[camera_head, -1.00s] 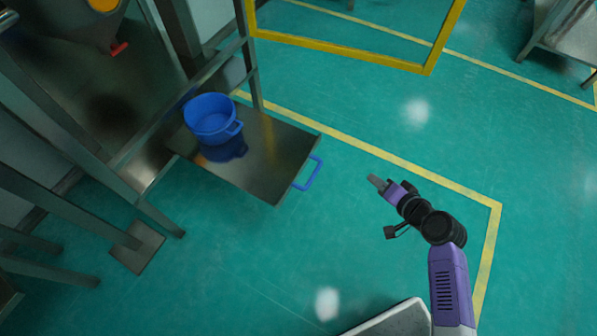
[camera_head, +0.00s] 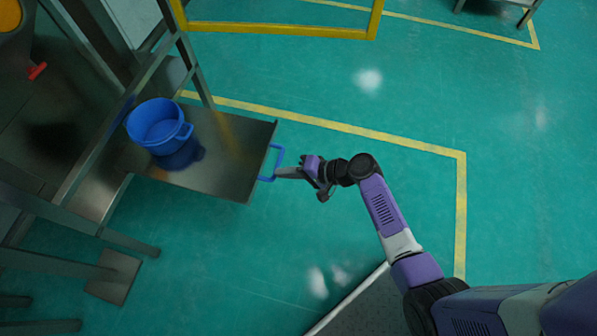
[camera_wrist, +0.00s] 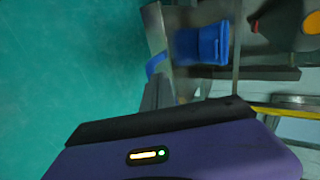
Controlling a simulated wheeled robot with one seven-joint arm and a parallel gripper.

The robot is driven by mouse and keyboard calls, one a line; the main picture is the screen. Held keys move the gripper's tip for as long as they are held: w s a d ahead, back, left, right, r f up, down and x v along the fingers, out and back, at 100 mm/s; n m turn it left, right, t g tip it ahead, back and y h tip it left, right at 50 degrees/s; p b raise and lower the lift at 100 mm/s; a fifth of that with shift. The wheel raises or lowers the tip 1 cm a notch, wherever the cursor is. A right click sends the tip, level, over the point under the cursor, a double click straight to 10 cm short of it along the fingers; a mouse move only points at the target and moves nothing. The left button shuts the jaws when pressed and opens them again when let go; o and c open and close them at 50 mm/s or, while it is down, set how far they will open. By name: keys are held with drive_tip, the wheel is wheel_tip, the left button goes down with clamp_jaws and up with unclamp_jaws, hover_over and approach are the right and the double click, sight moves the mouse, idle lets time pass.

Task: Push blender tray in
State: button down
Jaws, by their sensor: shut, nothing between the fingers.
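The metal tray (camera_head: 222,172) sticks out from the steel frame in the head view, with a blue handle (camera_head: 279,163) on its right edge. A blue pot (camera_head: 158,124) stands on the tray. My gripper (camera_head: 279,173) is shut and empty, its fingertips at the blue handle; I cannot tell whether they touch it. In the wrist view the fingers (camera_wrist: 158,93) point at the tray edge (camera_wrist: 154,28), close to the blue handle (camera_wrist: 155,65), with the blue pot (camera_wrist: 203,43) beyond.
The steel frame (camera_head: 190,70) stands around the tray on the left. A yellow barrier (camera_head: 270,29) is at the back. Green floor (camera_head: 400,100) with a yellow line (camera_head: 340,127) is clear to the right of the tray.

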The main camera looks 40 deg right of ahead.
sight(260, 170)
drive_tip(key=shift+w+a+f, duration=0.1)
drive_tip(key=shift+w+a, duration=0.6)
drive_tip(key=shift+w, duration=0.3)
drive_tip(key=shift+w+a+f, duration=0.1)
drive_tip(key=shift+w+a, duration=0.6)
drive_tip(key=shift+w, duration=0.25)
